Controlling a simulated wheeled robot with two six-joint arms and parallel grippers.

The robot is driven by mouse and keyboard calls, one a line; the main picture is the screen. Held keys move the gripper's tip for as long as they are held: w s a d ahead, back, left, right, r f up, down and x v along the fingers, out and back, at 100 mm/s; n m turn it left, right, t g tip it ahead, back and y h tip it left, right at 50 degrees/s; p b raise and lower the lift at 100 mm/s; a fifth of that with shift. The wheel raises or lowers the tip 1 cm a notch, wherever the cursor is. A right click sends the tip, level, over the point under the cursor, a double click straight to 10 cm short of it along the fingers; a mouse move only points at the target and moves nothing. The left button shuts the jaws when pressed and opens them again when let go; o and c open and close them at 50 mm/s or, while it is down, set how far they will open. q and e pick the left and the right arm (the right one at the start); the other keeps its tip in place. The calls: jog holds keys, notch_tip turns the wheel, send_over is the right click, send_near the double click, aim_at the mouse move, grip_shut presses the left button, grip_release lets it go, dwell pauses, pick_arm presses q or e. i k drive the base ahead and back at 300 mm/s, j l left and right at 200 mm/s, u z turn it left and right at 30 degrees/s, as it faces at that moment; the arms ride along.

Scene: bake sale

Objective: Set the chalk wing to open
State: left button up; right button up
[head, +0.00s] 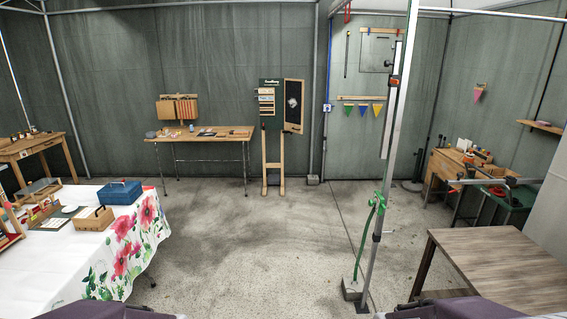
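A wooden easel (265,178) stands at the back of the tent, right of the back table. It holds a dark green sign board (269,120) with pale strips on its left part. The chalk wing (293,106), a black panel in a thin wooden frame with a white chalk mark, sits at the board's right side. It appears slightly angled; its exact hinge angle is too small to tell. Neither of my grippers is in view; only dark purple parts, likely of my arms, show at the bottom edge.
A flower-cloth table (70,255) with a blue box (122,192) is at left. A wooden table (495,262) is at right front. A metal pole (384,220) with green ribbon stands right of centre. The concrete floor between them and the easel is clear.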

aim_at(293, 89)
jog(key=i, duration=6.9)
jog(key=i+l+u, duration=0.1)
jog(key=i+u, duration=0.35)
jog(key=i, duration=0.05)
